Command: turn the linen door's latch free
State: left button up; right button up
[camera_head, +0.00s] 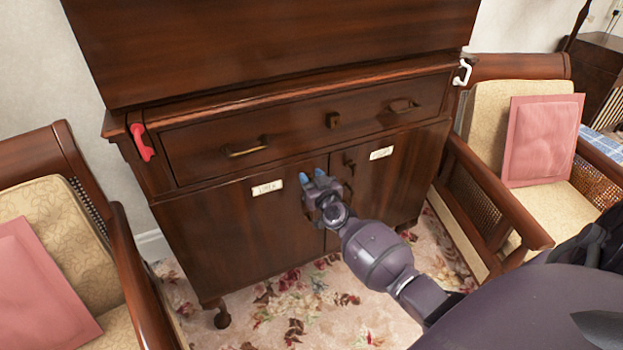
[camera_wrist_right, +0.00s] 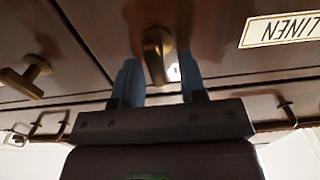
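The linen door (camera_head: 240,232) is the left lower door of the dark wooden cabinet and bears a white label (camera_head: 267,187), which reads LINEN upside down in the wrist view (camera_wrist_right: 287,29). My right gripper (camera_head: 320,179) is at that door's upper right corner and hides the latch in the head view. In the wrist view the brass latch (camera_wrist_right: 156,55) sits between the two blue fingertips of my right gripper (camera_wrist_right: 160,80). The fingers are apart, one on each side, with gaps visible. My left gripper is not in view.
A second latch (camera_wrist_right: 25,76) is on the neighbouring right door (camera_head: 388,190), which looks closed. A drawer (camera_head: 300,125) with brass handles lies above. A red hook-like piece (camera_head: 142,143) and a white one (camera_head: 462,72) are on the cabinet's sides. Chairs with pink cushions flank it.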

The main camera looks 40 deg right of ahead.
grip_shut()
jog(key=m, duration=0.4)
jog(key=shift+s+d+f, duration=0.1)
jog(key=shift+d+f, duration=0.05)
jog(key=shift+d, duration=0.2)
jog(key=m, duration=0.4)
jog(key=shift+s+d+f+m+b, duration=0.1)
jog(key=shift+d+f+m+b, duration=0.2)
jog(key=shift+b, duration=0.05)
jog(key=m, duration=0.2)
jog(key=m+b, duration=0.1)
jog(key=m, duration=0.1)
jog(key=shift+d+f, duration=0.2)
jog(key=shift+f, duration=0.15)
jog(key=m, duration=0.3)
jog(key=m+b, duration=0.1)
jog(key=m, duration=0.1)
jog(key=shift+f, duration=0.25)
